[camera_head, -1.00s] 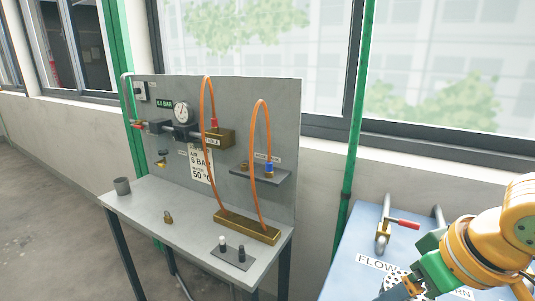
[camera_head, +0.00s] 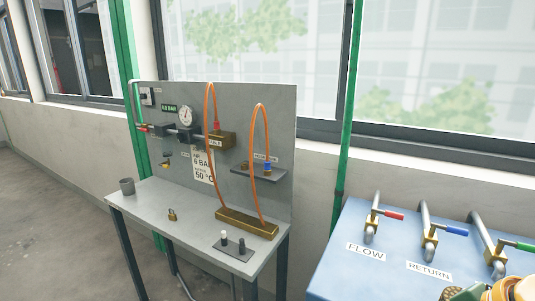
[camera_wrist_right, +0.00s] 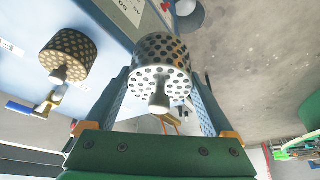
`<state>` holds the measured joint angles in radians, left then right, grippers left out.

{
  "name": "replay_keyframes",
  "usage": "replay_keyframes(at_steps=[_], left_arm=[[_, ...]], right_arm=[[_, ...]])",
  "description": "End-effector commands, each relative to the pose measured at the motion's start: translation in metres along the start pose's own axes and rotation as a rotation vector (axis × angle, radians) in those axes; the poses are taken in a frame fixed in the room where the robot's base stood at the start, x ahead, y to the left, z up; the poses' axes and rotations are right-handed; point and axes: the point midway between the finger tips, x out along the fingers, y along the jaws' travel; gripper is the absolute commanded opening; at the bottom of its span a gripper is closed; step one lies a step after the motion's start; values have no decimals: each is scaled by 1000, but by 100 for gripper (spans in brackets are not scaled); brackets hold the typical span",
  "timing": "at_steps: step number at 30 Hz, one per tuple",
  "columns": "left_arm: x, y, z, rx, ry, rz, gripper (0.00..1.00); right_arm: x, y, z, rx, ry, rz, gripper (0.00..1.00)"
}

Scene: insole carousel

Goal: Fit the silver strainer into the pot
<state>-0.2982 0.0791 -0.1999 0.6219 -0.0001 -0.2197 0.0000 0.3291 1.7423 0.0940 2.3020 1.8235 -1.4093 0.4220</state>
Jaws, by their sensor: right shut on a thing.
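The silver strainer (camera_wrist_right: 160,52), a perforated metal cylinder with a short stem, sits between the two fingers of my right gripper (camera_wrist_right: 160,78) in the right wrist view. The gripper is shut on it, and the stem points back toward the palm. In the head view only part of my right arm (camera_head: 515,290) shows at the bottom right corner, and the strainer cannot be made out there. I cannot clearly identify the pot in either view. My left gripper is not in view.
A brass-coloured perforated strainer (camera_wrist_right: 68,55) is at the left of the wrist view. The blue bench (camera_head: 335,262) carries valves with red (camera_head: 394,215), blue (camera_head: 457,231) and green (camera_head: 518,244) handles.

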Motion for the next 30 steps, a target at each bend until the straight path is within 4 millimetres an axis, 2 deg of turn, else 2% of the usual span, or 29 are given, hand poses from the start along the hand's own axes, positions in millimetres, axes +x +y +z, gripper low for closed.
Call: replay_keyframes(at_steps=[6, 11, 18, 24, 30], left_arm=[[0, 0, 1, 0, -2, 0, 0], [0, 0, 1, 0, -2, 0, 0], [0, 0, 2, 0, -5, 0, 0], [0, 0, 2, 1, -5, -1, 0], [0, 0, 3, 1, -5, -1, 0]], right_arm=[[18, -14, 8, -102, -3, -43, 25], [24, -22, 6, -148, 6, -63, 25], [42, -56, 1, -350, 7, -148, 25], [50, -86, -9, -530, 4, -219, 25], [52, -93, -11, -580, -1, -239, 25]])
